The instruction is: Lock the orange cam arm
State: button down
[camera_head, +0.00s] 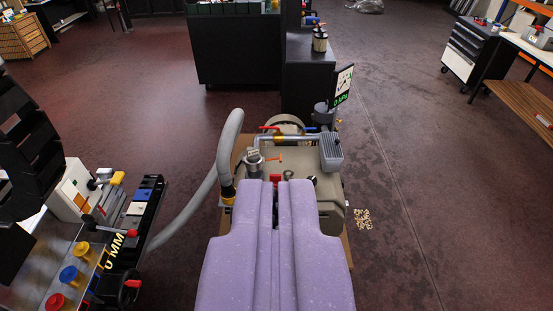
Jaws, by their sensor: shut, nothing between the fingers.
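My gripper (276,190) reaches up from the bottom middle as a pale purple speckled body. Its two halves lie close together, with a thin dark line between them, and it looks shut and empty. Beyond its tip, a small orange lever (274,158) sticks out to the right from a grey fitting (254,159) on the beige pump machine (326,190). I cannot tell whether this lever is the cam arm. The grid table (35,268) is cut off at the lower left. It carries blue, yellow and red knobs; no orange arm is clear there.
A grey hose (228,150) curves from the machine toward the table. A red lever (276,178) shows just past my gripper's tip. A dark cabinet (238,55) stands at the back. The floor on the right is largely clear.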

aim_at(279, 158)
jog(key=i+l, duration=0.1)
jog(key=i, duration=2.3)
